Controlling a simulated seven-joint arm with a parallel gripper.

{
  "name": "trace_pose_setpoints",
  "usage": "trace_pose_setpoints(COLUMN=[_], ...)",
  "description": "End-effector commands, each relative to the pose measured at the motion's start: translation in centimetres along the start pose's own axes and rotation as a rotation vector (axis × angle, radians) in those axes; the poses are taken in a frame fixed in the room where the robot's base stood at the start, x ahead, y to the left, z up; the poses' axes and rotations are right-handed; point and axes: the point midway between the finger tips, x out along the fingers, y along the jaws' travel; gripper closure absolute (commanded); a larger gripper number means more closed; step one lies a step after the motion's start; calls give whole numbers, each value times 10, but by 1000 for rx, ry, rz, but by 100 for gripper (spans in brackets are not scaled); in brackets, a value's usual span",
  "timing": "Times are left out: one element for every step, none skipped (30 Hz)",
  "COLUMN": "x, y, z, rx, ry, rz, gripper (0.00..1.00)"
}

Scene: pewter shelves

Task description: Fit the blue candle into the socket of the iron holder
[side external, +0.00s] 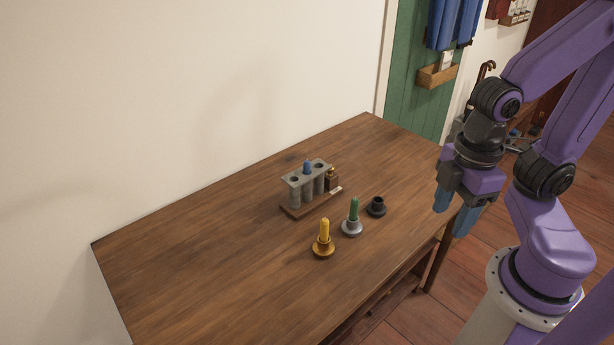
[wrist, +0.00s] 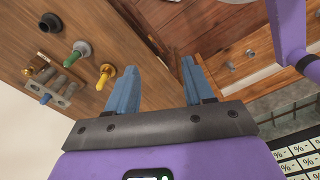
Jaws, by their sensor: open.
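The blue candle (side external: 308,167) stands in the middle hole of a grey rack (side external: 292,183), with only its upper part showing. It also shows in the wrist view (wrist: 45,98). The iron holder (side external: 376,208) is a small dark cup on a round base, its socket empty, standing on the table right of the rack; it is at the top left of the wrist view (wrist: 50,22). My gripper (side external: 450,223) is open and empty, its blue fingers pointing down near the table's right edge, apart from candle and holder.
A green candle (side external: 354,209) in a silver holder and a yellow candle (side external: 323,231) in a brass holder stand in front of the rack. A small brown bottle-like thing (side external: 332,175) is at the rack's right end. The wooden table (side external: 220,260) is clear on the left.

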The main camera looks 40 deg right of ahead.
Motion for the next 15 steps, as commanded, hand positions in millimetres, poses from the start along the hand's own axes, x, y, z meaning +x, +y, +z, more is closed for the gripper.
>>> trace_pose_setpoints(x=[0,-1,-2,-3,-4,-6,-8,-10,-14,-16,-18,-20,-22,-24,-26], y=[0,1,3,5,8,13,17,23,31,39,46,58,66,75,87], z=[-1,-2,-6,-9,-14,-22,-30,-37,-49,-58,-67,-78,-87,-95,-105], rx=[0,-1,-4,-6,-11,-19,-26,-34,-47,-57,-70,-84,-96,-108,-123], ry=[0,0,0,-1,-2,-2,-2,-3,-5,-5,-6,-8,-9,-10,-11], rz=[0,0,0,1,1,2,2,3,3,4,5,5,5,5,6], gripper=[48,48,48,48,48,48,48,48,48,48,48,48,48,48,48])
